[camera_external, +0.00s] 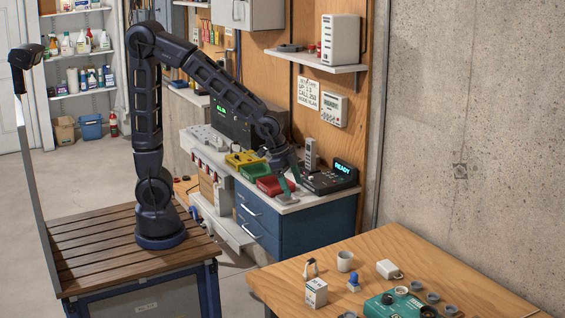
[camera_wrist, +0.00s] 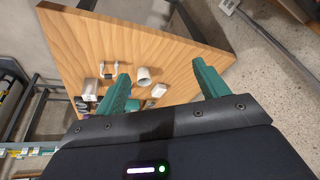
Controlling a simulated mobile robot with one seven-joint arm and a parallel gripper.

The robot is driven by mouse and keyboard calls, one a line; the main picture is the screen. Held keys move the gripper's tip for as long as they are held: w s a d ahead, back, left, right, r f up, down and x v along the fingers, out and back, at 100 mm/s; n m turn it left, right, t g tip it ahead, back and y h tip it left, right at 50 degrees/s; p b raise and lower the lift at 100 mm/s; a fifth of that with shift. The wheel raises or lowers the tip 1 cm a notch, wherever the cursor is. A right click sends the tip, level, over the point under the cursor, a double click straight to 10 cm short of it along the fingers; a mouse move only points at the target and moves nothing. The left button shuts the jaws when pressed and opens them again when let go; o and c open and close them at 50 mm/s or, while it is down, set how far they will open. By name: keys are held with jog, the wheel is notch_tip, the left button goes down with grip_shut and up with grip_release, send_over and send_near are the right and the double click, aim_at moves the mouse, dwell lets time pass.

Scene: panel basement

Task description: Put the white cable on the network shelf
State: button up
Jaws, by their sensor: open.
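My gripper (camera_external: 288,184) is above the front of the blue-drawer workbench in the external view. In the wrist view its two green fingers (camera_wrist: 163,80) stand wide apart with nothing between them. A small white and dark item (camera_external: 311,268), possibly the white cable, is by a white box on the wooden table. White cable-like pieces (camera_wrist: 108,70) also show on that table in the wrist view; which one is the cable I cannot tell. A wall shelf (camera_external: 312,61), perhaps the network shelf, holds an upright white device (camera_external: 340,40).
The wooden table (camera_external: 450,268) also holds a mug (camera_external: 345,261), a white box (camera_external: 316,292), a white block (camera_external: 387,269) and a teal device (camera_external: 392,304). The workbench (camera_external: 290,203) carries a red bin (camera_external: 270,185), yellow bin (camera_external: 243,159) and a READY-display device (camera_external: 331,180).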

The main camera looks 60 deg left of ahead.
jog(key=a+r+n+y, duration=0.1)
jog(key=a+r+n, duration=0.3)
jog(key=a, duration=0.7)
jog(key=s+a+r+n, duration=0.2)
jog(key=s+a, duration=0.2)
jog(key=a, duration=0.3)
jog(key=s+a+r+n+t+y, duration=0.1)
jog(key=s+a, duration=0.3)
jog(key=a, duration=0.4)
jog(key=s+a+r+n, duration=0.3)
jog(key=s+a+n, duration=0.1)
jog(key=a, duration=0.4)
jog(key=shift+s+r+t+y, duration=0.25)
jog(key=shift+s+t+y, duration=0.05)
jog(key=shift+s+y, duration=0.1)
jog(key=shift+s+a, duration=0.25)
jog(key=shift+c, duration=0.8)
